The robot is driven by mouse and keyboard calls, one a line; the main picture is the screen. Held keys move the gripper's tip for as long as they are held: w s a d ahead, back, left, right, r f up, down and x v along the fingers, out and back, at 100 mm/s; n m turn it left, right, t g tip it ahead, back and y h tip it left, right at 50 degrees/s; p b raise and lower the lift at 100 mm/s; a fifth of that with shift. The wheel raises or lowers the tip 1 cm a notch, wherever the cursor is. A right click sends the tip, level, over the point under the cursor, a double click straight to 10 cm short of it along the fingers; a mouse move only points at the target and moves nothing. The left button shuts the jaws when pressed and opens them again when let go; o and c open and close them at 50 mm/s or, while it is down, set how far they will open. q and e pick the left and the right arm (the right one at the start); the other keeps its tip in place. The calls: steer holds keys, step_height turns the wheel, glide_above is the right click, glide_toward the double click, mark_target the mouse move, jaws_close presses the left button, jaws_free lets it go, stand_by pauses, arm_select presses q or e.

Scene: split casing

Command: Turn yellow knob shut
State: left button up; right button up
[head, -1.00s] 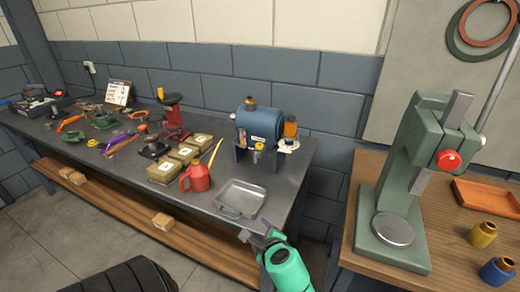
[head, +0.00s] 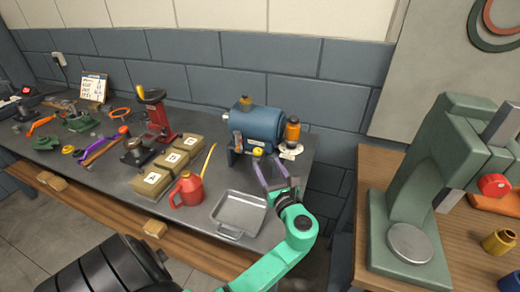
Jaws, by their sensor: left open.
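The blue cylindrical casing (head: 258,128) rests on a dark stand at the back right of the dark bench in the head view. A small yellow knob (head: 257,151) sits low on its front side. My left gripper (head: 273,167), with purple fingers on a green arm, is in front of the casing, close below and right of the knob. Its fingers are apart and nothing shows between them. I cannot tell whether a fingertip touches the knob. My right gripper is out of view.
An orange-topped jar (head: 292,130) stands right of the casing. A metal tray (head: 238,213) and a red can (head: 187,190) stand at the bench front, beside labelled boxes (head: 152,182). A green press (head: 440,160) stands on the wooden table at right.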

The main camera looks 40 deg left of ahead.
mark_target(259, 153)
arm_select(q)
steer(key=x, duration=0.5)
steer(key=p+x, duration=0.1)
steer(key=x, duration=0.1)
steer(key=shift+w+a+f, duration=0.1)
steer(key=shift+a+f, duration=0.2)
steer(key=shift+f, duration=0.1)
steer(key=shift+w+a, duration=0.1)
steer(key=shift+a, duration=0.1)
steer(key=shift+r, duration=0.1)
jaws_close()
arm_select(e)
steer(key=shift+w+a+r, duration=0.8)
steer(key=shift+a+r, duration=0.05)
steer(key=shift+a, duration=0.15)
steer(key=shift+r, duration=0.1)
